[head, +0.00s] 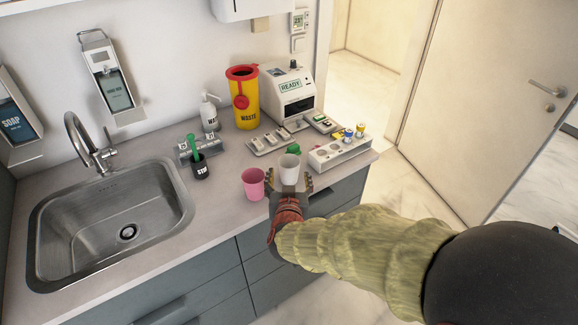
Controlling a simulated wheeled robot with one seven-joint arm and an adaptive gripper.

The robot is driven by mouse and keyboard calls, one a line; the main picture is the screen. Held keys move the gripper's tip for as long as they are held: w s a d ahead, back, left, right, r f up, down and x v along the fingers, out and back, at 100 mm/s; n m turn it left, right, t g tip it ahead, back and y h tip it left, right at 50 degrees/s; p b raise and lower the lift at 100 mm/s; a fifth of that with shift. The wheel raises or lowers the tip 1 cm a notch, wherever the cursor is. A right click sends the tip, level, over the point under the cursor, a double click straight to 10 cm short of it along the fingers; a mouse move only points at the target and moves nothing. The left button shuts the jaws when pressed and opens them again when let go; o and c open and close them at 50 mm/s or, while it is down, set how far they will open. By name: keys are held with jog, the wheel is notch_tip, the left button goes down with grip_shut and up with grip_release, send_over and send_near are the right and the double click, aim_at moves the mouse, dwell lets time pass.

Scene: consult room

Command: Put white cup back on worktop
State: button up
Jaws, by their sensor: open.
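A white cup (289,168) stands upright at the worktop's front edge, just beyond my gripper (291,184). My gripper is open, with one finger to the left of the cup and one to the right. The cup's lower part is partly hidden by the gripper, so I cannot tell whether its base touches the worktop. The grey worktop (222,220) runs along the wall. A pink cup (253,184) stands on it close to the left of my gripper.
A sink (112,235) fills the left part. Behind the cups are a black STOP pot (200,169), a yellow waste bin (244,105), a white READY device (290,92) and small trays (268,140). A vial rack (340,152) stands to the right. Bare worktop lies left of the pink cup.

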jog(key=s+d+r+n+g+y, duration=0.1)
jog(key=s+d+r+g+y, duration=0.3)
jog(key=s+r, duration=0.55)
jog(key=s+d+g+h, duration=0.2)
jog(key=s+d, duration=0.5)
jog(key=s, duration=0.3)
jog(key=s+d+m+g+h, duration=0.1)
jog(key=s+d+g+h, duration=0.1)
jog(key=s+d, duration=0.6)
jog(key=s+g+p, duration=0.1)
jog(key=s, duration=0.2)
jog(key=shift+d, duration=0.3)
